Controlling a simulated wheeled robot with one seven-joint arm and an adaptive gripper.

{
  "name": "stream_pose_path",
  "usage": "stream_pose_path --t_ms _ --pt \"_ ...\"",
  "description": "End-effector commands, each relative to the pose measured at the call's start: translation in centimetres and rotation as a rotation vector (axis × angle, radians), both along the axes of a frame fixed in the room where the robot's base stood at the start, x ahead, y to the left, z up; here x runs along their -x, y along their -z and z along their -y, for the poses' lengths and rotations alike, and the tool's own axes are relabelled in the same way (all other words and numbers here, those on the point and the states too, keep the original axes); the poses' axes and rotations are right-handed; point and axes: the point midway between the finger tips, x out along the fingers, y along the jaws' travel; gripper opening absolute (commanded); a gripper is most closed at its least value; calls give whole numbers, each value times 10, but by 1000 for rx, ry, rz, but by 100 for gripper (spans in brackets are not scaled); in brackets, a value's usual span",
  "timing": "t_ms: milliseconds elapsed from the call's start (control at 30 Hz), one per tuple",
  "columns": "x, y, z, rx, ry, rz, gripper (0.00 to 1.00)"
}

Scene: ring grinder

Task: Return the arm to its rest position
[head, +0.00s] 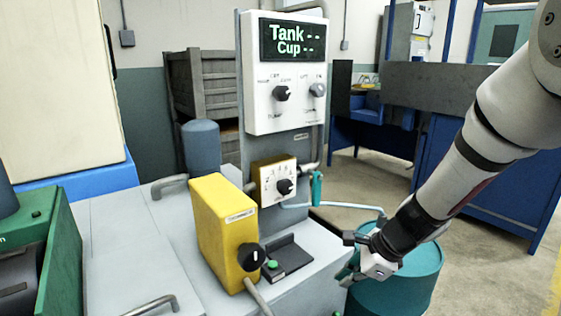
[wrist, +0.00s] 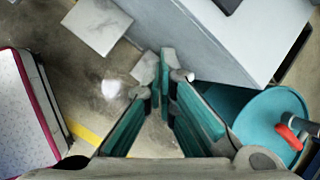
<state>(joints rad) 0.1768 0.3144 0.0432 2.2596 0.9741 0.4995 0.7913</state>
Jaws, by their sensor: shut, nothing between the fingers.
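My gripper (head: 360,262) hangs at the end of my arm, which comes in from the upper right of the head view. It is in front of a teal drum (head: 412,285), beside the right edge of the grey machine bench (head: 323,262). In the wrist view the teal-padded fingers of my gripper (wrist: 169,65) meet near their tips, with nothing held. The floor shows beyond them. The drum's round top (wrist: 262,112) with a red-handled fitting (wrist: 288,137) lies to the right in that view.
A yellow box (head: 222,228) with a black knob, a dial box (head: 277,182) and a display panel (head: 285,90) stand on the bench. A thin pipe (head: 345,206) runs from the bench towards my gripper. Blue furniture (head: 465,165) stands behind my arm.

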Motion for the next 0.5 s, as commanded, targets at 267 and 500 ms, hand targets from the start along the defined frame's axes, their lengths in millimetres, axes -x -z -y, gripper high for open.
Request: stream_pose_path --t_ms 267,500 --pt "67 -78 -29 96 -474 141 0" --pt "140 -120 -35 210 -859 213 0"
